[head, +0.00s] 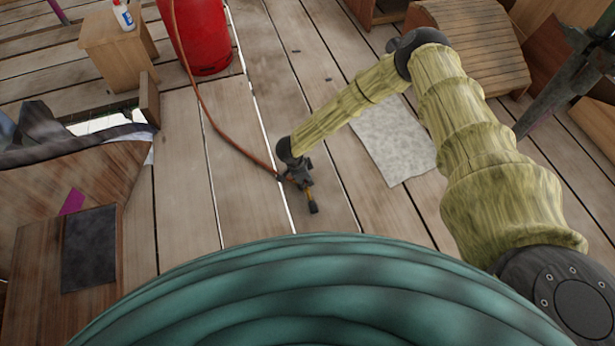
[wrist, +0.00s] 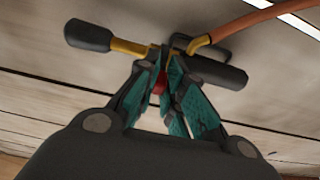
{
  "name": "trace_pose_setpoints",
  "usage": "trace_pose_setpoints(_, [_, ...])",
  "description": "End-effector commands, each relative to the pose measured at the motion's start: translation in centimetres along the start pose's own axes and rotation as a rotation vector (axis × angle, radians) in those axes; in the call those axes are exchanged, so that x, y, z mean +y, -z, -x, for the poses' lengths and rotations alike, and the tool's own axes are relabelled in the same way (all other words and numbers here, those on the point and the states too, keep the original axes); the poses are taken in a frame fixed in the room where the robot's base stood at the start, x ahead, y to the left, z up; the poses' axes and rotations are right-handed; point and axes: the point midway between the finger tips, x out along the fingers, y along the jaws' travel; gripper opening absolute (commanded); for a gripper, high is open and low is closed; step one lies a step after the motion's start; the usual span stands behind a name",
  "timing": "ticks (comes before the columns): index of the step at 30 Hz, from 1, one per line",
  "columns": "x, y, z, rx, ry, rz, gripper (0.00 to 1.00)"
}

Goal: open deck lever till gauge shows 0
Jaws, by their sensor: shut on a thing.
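A torch-like tool with a black nozzle (head: 313,207), a brass tube and a black handle is on or just above the deck boards. In the wrist view its nozzle (wrist: 87,35) points left and its black handle (wrist: 222,78) lies to the right. My gripper (head: 297,174) reaches down to it. In the wrist view my gripper's teal-padded fingers (wrist: 163,68) are closed at the tool's middle. A small red part (wrist: 159,84) shows between them; I cannot tell whether it is a lever. No gauge can be made out.
An orange hose (head: 212,122) runs from the tool towards a red cylinder (head: 203,38) at the back. A wooden stool (head: 108,45) with a white bottle stands back left. A grey sheet (head: 395,140) lies right of my gripper. A large teal ribbed form (head: 320,290) fills the front.

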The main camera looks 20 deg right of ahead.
Motion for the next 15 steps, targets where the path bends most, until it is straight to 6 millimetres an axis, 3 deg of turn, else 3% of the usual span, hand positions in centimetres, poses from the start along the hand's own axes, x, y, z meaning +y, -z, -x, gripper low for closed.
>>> trace_pose_setpoints(15, [0.1,-1.9,0.0,0.301,0.000,0.003,0.00])
